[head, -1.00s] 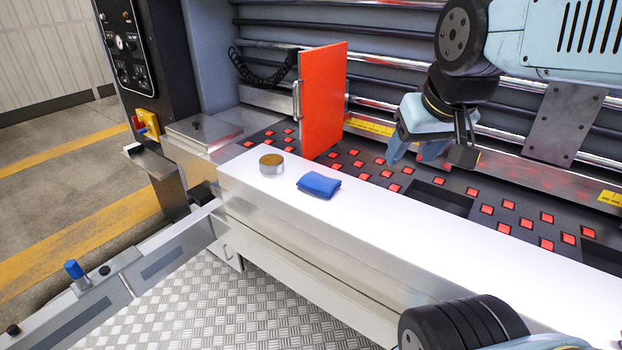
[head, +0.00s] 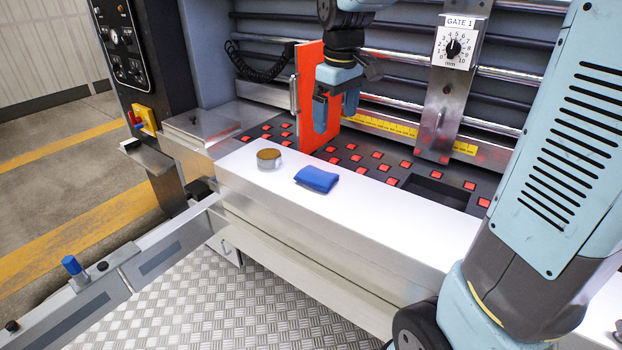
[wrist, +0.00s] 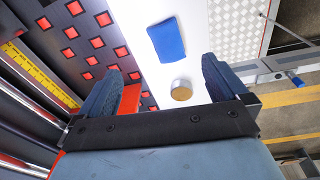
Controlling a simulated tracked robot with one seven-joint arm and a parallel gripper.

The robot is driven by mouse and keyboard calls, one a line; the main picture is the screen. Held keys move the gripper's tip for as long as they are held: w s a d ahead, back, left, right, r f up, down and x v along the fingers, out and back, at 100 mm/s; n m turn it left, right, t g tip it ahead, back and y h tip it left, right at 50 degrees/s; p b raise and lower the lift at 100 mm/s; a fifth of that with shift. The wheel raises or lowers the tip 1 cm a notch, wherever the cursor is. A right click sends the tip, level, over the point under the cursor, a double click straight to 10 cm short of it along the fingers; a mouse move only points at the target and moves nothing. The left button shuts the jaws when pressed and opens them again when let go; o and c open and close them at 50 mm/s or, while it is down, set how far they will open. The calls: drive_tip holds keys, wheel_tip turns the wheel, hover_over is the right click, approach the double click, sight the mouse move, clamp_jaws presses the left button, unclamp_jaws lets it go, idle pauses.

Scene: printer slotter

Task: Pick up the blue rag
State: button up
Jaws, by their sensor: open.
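The blue rag (head: 317,179) lies folded on the white ledge (head: 350,210) in the head view, to the right of a round tin. In the wrist view the rag (wrist: 166,40) lies beyond the fingertips, between their lines. My gripper (head: 336,112) is open and empty, pointing down, above and behind the rag in front of the orange panel. In the wrist view its two fingers (wrist: 161,75) stand wide apart, with the tin (wrist: 181,90) seen between them. Nothing touches the rag.
The round tin (head: 269,158) stands close to the rag's left. The upright orange panel (head: 310,85) stands behind, near my gripper. Red-squared black bed (head: 380,167) lies behind the ledge. The ledge is clear to the right of the rag.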

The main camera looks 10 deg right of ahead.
drive_tip(key=n+g, duration=0.1)
drive_tip(key=n, duration=0.1)
approach(316, 173)
drive_tip(key=f, duration=0.3)
drive_tip(key=shift+w+a+f, duration=0.15)
drive_tip(key=shift+w+f, duration=0.05)
drive_tip(key=shift+w, duration=0.05)
drive_tip(key=shift+s+f, duration=0.2)
drive_tip(key=shift+f, duration=2.45)
drive_tip(key=shift+c, duration=0.4)
drive_tip(key=c, duration=1)
drive_tip(key=shift+r, duration=0.1)
